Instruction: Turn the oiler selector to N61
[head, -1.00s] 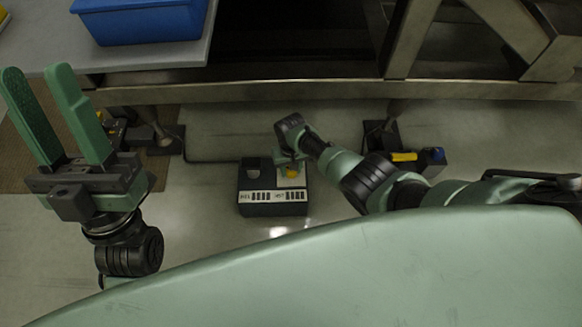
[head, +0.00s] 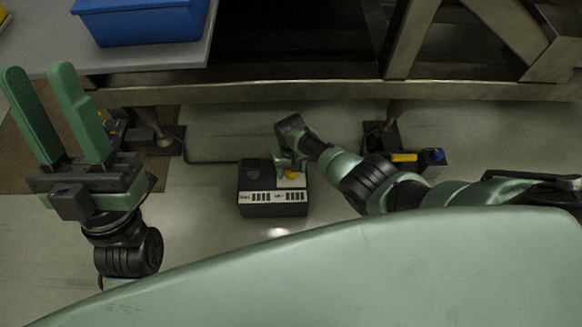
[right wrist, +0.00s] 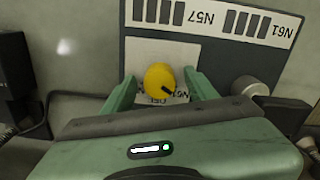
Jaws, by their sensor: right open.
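The oiler selector is a round yellow knob (right wrist: 160,78) with a short black mark, on a pale square plate (right wrist: 160,52). The mark points toward the lower right in the right wrist view, near partly hidden lettering that seems to read N61. The plate is on a dark box (head: 272,197) on the floor, with a white N57 and N61 label strip (right wrist: 215,18). My right gripper (right wrist: 161,84) is open, one finger on each side of the knob; contact cannot be told. The knob also shows in the head view (head: 291,175). My left gripper (head: 38,68) is open and empty, far left.
A grey cylinder (right wrist: 248,90) stands beside the plate on the box. A bench with a blue bin (head: 140,22) and a metal beam (head: 300,91) lies behind. A yellow-and-blue fitting (head: 410,157) is to the right.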

